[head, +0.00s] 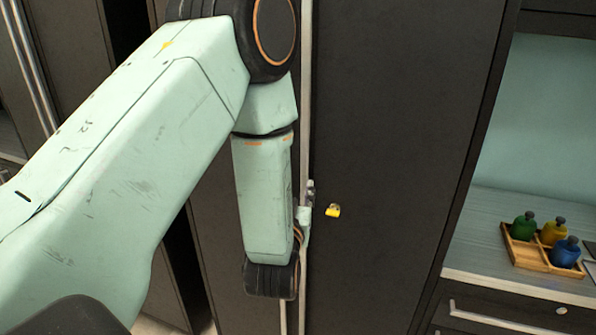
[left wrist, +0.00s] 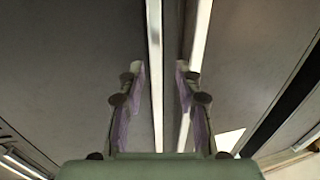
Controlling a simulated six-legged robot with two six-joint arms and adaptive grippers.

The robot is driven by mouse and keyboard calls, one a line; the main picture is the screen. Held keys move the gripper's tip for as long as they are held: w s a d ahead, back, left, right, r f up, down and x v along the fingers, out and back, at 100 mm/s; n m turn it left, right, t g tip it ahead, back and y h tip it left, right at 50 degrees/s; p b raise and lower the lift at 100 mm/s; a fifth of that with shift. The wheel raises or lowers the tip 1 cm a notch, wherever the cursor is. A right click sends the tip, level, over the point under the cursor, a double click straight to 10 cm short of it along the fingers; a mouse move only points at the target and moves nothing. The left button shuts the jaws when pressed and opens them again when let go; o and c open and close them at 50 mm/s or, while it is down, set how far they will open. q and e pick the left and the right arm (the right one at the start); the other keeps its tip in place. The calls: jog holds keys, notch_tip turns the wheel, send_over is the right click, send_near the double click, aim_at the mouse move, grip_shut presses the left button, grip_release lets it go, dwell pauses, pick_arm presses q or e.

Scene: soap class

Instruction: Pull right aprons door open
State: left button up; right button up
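The right aprons door (head: 400,120) is a tall dark panel in the middle of the head view, and it looks closed. A light vertical strip (head: 306,90) runs along its left edge. My left arm covers much of the neighbouring dark panel, and its gripper (head: 306,205) is mostly hidden behind the wrist, near that strip. In the left wrist view my left gripper (left wrist: 160,66) is open, its two fingers apart. One light strip (left wrist: 155,110) shows between the fingers, and another passes behind the right finger. Contact cannot be told. My right gripper is not in view.
A small yellow item (head: 333,210) is on the door beside the gripper. At the right, a counter (head: 480,235) holds a wooden tray (head: 522,252) with green, yellow and blue bottles. Drawers (head: 500,308) lie below it. Other dark panels stand at the left.

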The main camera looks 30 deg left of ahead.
aim_at(304, 176)
pick_arm(q)
jog(key=p+x, duration=0.1)
jog(key=x, duration=0.6)
jog(key=shift+w+d, duration=0.1)
jog(key=shift+w, duration=0.05)
jog(key=shift+w+d, duration=0.15)
jog(key=c, duration=0.5)
grip_shut()
